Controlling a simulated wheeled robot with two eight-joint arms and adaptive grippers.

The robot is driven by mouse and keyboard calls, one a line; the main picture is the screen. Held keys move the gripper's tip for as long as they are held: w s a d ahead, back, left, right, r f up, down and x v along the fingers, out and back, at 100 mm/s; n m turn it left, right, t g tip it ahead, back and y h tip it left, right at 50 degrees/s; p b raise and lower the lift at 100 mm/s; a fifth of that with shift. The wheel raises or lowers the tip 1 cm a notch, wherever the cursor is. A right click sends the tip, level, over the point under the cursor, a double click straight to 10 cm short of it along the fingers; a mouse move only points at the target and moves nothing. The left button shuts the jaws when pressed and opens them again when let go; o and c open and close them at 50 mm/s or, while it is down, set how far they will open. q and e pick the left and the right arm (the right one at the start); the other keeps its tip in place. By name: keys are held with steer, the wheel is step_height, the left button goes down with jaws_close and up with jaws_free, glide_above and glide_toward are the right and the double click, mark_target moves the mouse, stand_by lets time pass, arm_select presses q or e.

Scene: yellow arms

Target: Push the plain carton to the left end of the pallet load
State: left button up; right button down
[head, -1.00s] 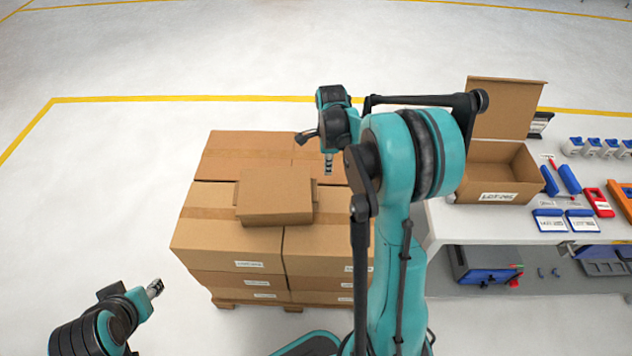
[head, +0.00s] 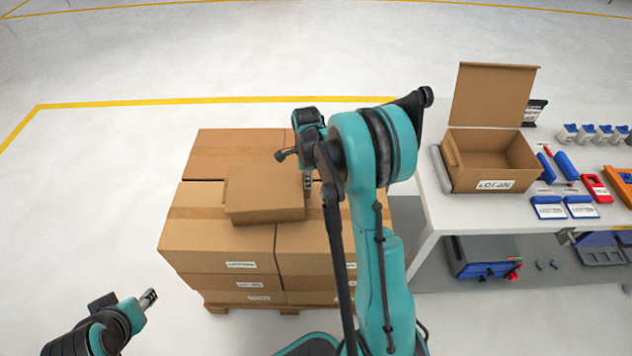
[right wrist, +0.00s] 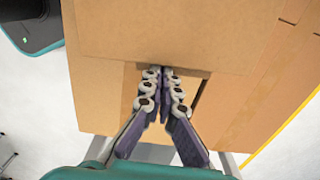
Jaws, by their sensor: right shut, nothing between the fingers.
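The plain carton (head: 263,196) lies on top of the pallet load (head: 219,245), left of its middle. No label shows on it. My right gripper (head: 308,182) is shut and empty, pointing down at the carton's right side. In the right wrist view, the shut fingertips (right wrist: 165,72) are at the edge of a carton face (right wrist: 170,30), very close or touching; I cannot tell which. My right arm hides the right part of the load. My left gripper (head: 148,298) is at the lower left, away from the load; its finger gap is unclear.
A white workbench (head: 432,212) stands right of the load, with an open labelled box (head: 490,160), blue-handled tools and white-and-blue containers on it. A blue case (head: 485,258) is underneath. Floor to the left and behind the load is clear, with yellow lines (head: 200,101).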

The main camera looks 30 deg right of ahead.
mark_target(256, 183)
steer(key=shift+a, duration=0.1)
steer(key=w+a, duration=0.3)
steer(key=a, duration=0.3)
steer(key=w+a, duration=0.4)
steer(key=a, duration=0.2)
steer(key=w+a+p, duration=0.1)
steer(key=w+a, duration=0.3)
steer(key=a, duration=0.1)
steer(key=shift+a, duration=0.4)
arm_select(q)
steer(key=shift+r, duration=0.5)
arm_select(e)
steer(key=d, duration=0.1)
steer(key=s+d, duration=0.2)
steer(key=shift+d+r, duration=0.2)
steer(key=shift+d, duration=0.2)
arm_select(q)
steer(key=r+p, duration=0.2)
steer(key=s+r+p, duration=0.1)
steer(key=shift+a+r, duration=0.15)
steer(key=shift+a, duration=0.25)
arm_select(e)
step_height(256, 183, up, 10)
steer(key=shift+a+f, duration=0.15)
steer(key=shift+a, duration=0.05)
